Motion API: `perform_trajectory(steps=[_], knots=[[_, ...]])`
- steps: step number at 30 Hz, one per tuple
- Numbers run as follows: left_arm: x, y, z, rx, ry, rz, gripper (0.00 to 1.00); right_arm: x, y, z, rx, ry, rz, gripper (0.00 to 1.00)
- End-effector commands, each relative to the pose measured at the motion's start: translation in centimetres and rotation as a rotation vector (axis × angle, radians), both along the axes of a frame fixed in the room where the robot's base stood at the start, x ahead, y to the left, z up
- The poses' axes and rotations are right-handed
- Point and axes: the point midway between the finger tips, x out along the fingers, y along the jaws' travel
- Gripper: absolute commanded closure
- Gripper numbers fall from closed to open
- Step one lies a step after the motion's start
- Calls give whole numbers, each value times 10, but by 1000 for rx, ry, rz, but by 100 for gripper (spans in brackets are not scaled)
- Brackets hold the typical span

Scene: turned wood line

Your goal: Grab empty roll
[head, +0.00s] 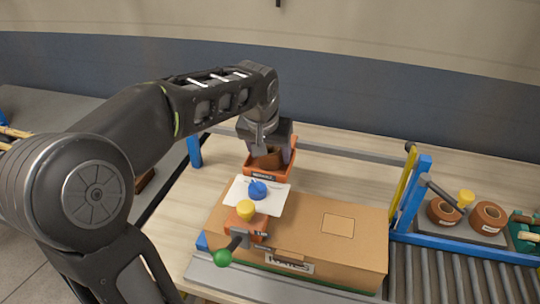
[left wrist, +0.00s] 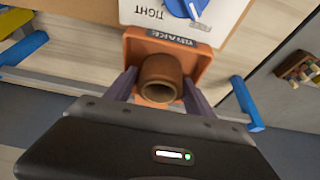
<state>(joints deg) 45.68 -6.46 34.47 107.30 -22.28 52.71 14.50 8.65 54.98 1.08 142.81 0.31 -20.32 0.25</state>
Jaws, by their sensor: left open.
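A brown hollow roll (left wrist: 160,79) stands in an orange tray (left wrist: 203,62). In the left wrist view its round opening faces the camera. In the head view the roll (head: 269,159) is partly hidden behind my left gripper, inside the orange tray (head: 268,176). My left gripper (head: 270,150) is over the tray. In the left wrist view my left gripper (left wrist: 158,90) has its fingers apart, one on each side of the roll; I cannot tell whether they touch it. My right gripper is not in view.
Brown rolls (head: 443,212) sit in a blue-edged rack at right, beside a roller conveyor (head: 455,275).

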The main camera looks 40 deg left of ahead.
Motion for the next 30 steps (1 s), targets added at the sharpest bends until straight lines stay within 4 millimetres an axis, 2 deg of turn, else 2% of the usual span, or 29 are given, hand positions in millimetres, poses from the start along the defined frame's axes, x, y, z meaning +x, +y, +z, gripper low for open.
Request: perform_trajectory(steps=[5, 23, 30], knots=[[0, 0, 0, 0, 0, 0, 37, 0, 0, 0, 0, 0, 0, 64], [0, 0, 0, 0, 0, 0, 86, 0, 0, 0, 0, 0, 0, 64], [0, 0, 1, 0, -1, 0, 87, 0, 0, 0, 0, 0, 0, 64]])
